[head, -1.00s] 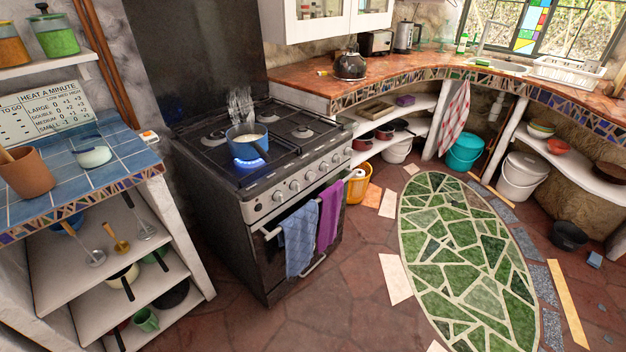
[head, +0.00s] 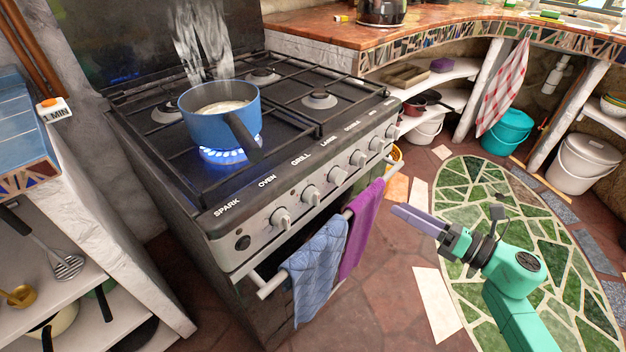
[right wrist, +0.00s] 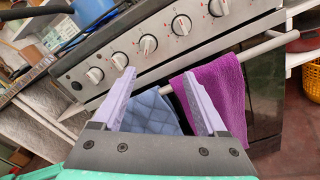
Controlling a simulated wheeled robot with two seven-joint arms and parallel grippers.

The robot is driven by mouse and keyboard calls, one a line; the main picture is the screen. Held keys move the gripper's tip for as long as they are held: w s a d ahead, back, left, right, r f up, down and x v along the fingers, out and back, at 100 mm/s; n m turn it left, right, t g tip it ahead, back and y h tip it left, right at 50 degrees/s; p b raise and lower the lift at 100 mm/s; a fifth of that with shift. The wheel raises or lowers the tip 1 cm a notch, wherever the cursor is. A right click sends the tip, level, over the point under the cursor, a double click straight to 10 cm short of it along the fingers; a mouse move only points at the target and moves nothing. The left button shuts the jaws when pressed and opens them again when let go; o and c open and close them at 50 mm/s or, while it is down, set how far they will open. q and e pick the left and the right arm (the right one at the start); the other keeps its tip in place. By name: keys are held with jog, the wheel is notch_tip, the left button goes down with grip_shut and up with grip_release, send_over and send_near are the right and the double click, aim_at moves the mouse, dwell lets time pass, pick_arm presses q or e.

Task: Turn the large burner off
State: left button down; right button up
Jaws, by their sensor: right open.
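The black stove's front panel carries a row of white knobs. The knob below the LARGE label (head: 337,174) is in the middle of the row; it also shows in the right wrist view (right wrist: 148,44). Its exact turn is too small to tell. A blue flame (head: 228,155) burns at the front-left burner under a blue pot (head: 215,128), which steams. My right gripper (head: 415,217) is in front of the stove, lower than the knobs and apart from them. In the right wrist view its jaws (right wrist: 156,75) are open and empty, pointing toward the panel. My left gripper is out of view.
A blue towel (head: 316,268) and a purple towel (head: 362,225) hang on the oven rail (head: 272,284) below the knobs. The pot's dark handle sticks out toward the panel. A white shelf unit stands at left.

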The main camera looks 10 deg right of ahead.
aim_at(339, 177)
jog(key=w+a+r+n+p, duration=0.1)
jog(key=w+a, duration=0.8)
jog(key=a, duration=0.2)
jog(key=shift+w+r+n+y, duration=0.2)
jog(key=shift+n+y, duration=0.1)
grip_shut()
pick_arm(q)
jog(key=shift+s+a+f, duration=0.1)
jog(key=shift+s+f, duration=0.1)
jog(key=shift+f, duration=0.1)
